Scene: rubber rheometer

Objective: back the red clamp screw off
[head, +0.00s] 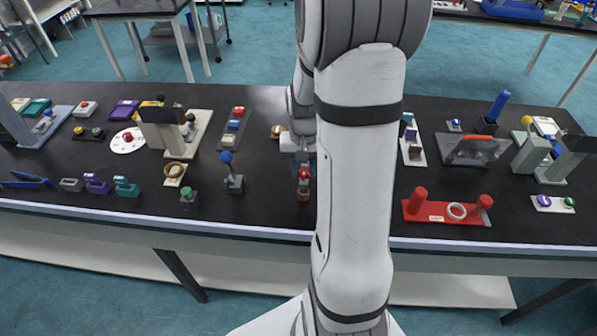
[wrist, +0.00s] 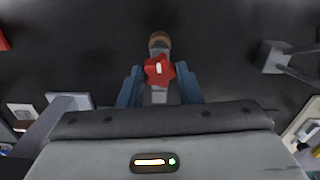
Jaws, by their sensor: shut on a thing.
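The red clamp screw (wrist: 159,70) is a lobed knob with a pale mark on top, on a small grey and brown fixture (wrist: 159,42). In the wrist view it lies between the blue fingers of my gripper (wrist: 160,78), which are shut on it. In the head view the red knob (head: 304,173) shows just left of my arm, with a brown part (head: 303,193) below it near the table's front edge. My arm hides part of the gripper and of what lies right of the knob.
A blue-knobbed lever (head: 231,172) and a green-knobbed block (head: 188,195) stand left of the screw. A red stand with two posts and a white ring (head: 437,216) is to the right. The black table (head: 265,200) is bare between the lever and the screw.

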